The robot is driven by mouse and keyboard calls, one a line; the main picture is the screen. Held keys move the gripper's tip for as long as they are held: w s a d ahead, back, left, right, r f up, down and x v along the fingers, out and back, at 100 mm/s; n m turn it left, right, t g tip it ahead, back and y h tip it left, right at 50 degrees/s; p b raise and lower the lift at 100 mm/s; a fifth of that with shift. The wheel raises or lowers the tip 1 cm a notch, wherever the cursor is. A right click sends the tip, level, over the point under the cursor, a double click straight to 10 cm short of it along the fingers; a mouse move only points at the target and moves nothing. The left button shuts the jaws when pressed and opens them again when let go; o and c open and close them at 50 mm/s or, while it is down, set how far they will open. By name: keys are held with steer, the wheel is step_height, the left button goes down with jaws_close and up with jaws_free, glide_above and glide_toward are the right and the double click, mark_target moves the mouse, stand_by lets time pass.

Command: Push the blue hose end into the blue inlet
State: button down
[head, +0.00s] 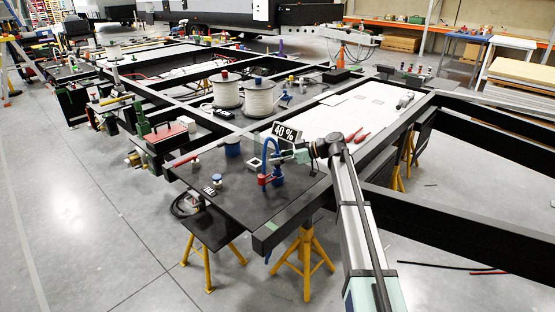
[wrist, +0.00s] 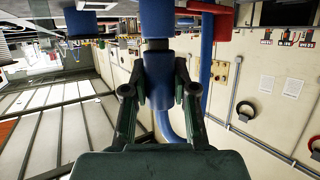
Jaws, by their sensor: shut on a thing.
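My gripper (wrist: 158,82) is shut on the blue hose (wrist: 168,122) in the wrist view, with a finger on each side. The hose bends away below the fingers. I cannot tell whether that part belongs to the hose end or the blue inlet, so contact is unclear. In the head view the blue hose (head: 267,144) arches above the dark front plate, and my gripper (head: 285,157) is at its right side. A red fitting (head: 263,180) stands below the arch.
The "40 %" sign (head: 287,133), blue tin (head: 232,147) and small white-framed block (head: 254,164) are nearby. The plate's front (head: 240,205) is clear.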

steer(key=shift+f+b, duration=1.1)
steer(key=shift+f, duration=0.4)
steer(key=c, duration=0.8)
jaws_free()
steer(key=shift+c, duration=0.2)
steer(key=shift+d+r, duration=0.1)
steer(key=shift+d, duration=0.05)
steer(key=v, duration=1.1)
steer(key=shift+d, duration=0.4)
steer(key=shift+s+r, duration=0.1)
